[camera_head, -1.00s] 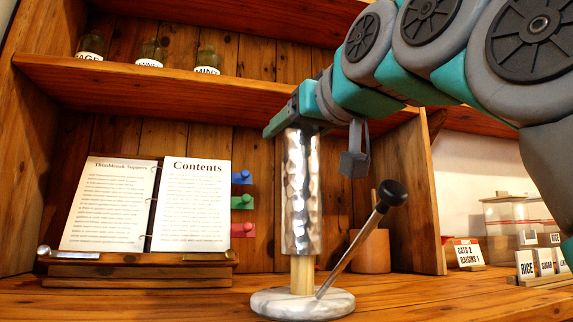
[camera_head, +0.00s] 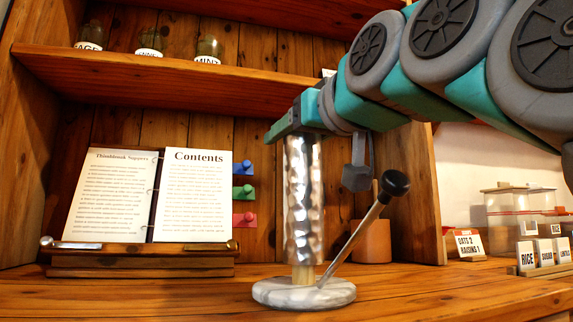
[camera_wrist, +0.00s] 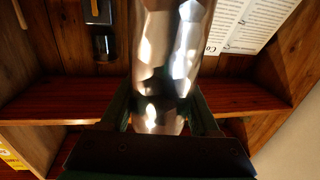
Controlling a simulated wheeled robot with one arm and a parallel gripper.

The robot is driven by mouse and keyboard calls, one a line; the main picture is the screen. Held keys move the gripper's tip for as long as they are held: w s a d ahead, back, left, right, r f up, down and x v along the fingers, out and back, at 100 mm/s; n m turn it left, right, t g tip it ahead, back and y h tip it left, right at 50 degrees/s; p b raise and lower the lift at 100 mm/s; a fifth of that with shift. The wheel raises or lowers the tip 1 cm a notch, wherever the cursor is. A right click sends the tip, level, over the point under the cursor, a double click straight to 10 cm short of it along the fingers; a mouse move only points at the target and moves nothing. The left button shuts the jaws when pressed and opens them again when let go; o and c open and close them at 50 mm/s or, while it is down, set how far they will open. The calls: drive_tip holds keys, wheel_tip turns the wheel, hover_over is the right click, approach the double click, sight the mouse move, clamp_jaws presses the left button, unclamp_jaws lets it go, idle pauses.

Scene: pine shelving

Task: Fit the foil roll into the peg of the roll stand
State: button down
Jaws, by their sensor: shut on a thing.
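The foil roll (camera_head: 303,200) is a shiny crinkled silver cylinder, upright over the roll stand. My gripper (camera_head: 300,130) is shut on its upper end. In the wrist view the foil roll (camera_wrist: 172,70) stands between the two fingers of my gripper (camera_wrist: 163,112). The roll stand has a round marble base (camera_head: 330,292), a pale wooden peg (camera_head: 303,273) and a slanted arm with a black knob (camera_head: 395,183). Only a short length of peg shows below the roll, which is around the peg. The roll's lower edge is a little above the base.
An open recipe book (camera_head: 150,195) on a wooden stand is at left. Coloured pegs (camera_head: 243,193) are on the back wall. A terracotta pot (camera_head: 373,240) stands behind the knobbed arm. Labelled cards (camera_head: 540,255) and a clear container (camera_head: 515,215) are at right. Jars line the upper shelf (camera_head: 170,75).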

sight(311, 145)
drive_tip(key=shift+f, duration=1.15)
drive_tip(key=shift+c, duration=0.2)
unclamp_jaws()
drive_tip(key=shift+f, duration=0.1)
drive_tip(key=shift+s, duration=0.1)
drive_tip(key=v, duration=0.6)
drive_tip(key=shift+s+d, duration=0.2)
drive_tip(key=shift+s, duration=0.1)
drive_tip(key=shift+s+d, duration=0.2)
drive_tip(key=shift+s, duration=0.2)
